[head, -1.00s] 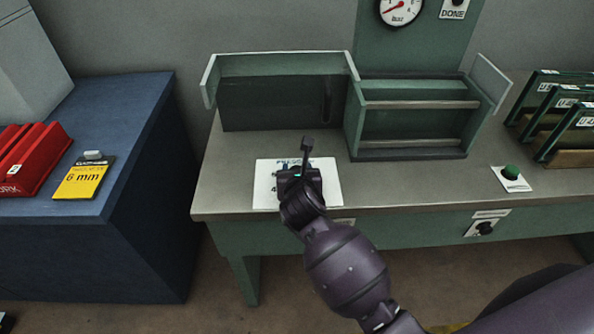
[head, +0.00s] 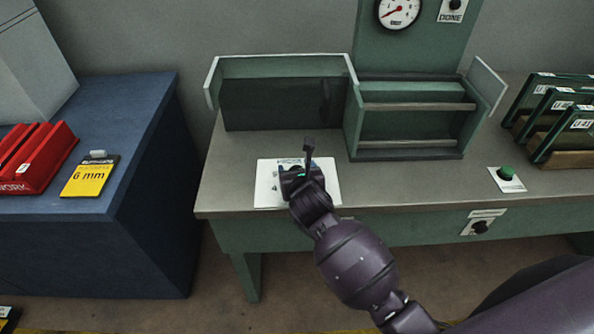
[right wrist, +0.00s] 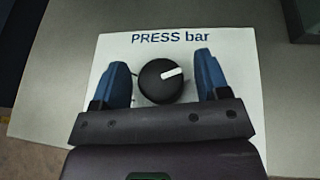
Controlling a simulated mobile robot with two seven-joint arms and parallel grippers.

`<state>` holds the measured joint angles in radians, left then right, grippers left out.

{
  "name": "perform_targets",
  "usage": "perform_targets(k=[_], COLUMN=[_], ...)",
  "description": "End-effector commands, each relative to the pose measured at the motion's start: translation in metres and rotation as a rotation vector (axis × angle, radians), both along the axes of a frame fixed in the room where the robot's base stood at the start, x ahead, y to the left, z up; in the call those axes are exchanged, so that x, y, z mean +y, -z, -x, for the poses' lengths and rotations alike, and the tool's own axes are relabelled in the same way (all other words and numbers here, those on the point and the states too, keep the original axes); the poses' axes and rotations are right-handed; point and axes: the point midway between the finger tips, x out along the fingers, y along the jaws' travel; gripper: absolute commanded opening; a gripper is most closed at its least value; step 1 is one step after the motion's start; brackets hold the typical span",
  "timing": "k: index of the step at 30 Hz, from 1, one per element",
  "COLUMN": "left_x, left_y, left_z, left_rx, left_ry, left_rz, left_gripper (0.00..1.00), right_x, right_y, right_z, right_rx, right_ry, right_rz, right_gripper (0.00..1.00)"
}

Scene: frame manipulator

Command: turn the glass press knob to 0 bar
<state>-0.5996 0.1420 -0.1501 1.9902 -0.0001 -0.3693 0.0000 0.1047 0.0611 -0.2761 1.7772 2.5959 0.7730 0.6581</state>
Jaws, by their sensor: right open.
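The glass press knob (right wrist: 160,82) is a round black dial with a white pointer mark, on a white plate (right wrist: 250,110) printed "PRESS bar". In the right wrist view the mark points right and slightly up. My right gripper (right wrist: 162,78) is open, with one blue fingertip on each side of the knob in that view. I cannot tell whether the fingers touch it. In the head view my right gripper (head: 302,177) hangs over the white plate (head: 266,190) and hides the knob. The plate's scale numbers are not readable. My left gripper is out of view.
A gauge (head: 398,10) with a red needle pointing lower left is on the panel behind. A green frame rack (head: 412,130) stands behind the plate. A green button (head: 507,173) and a lower dark knob (head: 480,227) are to the right. The bench around the plate is clear.

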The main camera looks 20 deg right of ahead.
Motion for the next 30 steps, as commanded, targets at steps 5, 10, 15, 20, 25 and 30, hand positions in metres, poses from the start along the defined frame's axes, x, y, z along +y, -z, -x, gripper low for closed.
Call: perform_targets(k=[5,10,15,20,25,30], left_x=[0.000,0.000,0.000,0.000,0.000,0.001], left_y=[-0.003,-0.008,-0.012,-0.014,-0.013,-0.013], left_z=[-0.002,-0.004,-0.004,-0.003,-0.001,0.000], left_rx=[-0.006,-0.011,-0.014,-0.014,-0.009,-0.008], left_ry=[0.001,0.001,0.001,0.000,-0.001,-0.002], left_rz=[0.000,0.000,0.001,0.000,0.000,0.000], left_gripper=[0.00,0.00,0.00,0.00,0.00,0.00], right_x=[0.001,0.003,0.007,0.011,0.013,0.013], right_y=[-0.002,-0.012,-0.025,-0.034,-0.040,-0.041], right_z=[0.006,0.028,0.057,0.080,0.095,0.099], right_rx=[0.000,0.001,0.000,0.000,0.000,0.001], right_ry=[0.000,0.002,0.001,0.001,0.000,0.001], right_rz=[-0.001,-0.003,-0.002,-0.002,-0.001,0.000], right_gripper=[0.69,0.69,0.69,0.69,0.69,0.69])
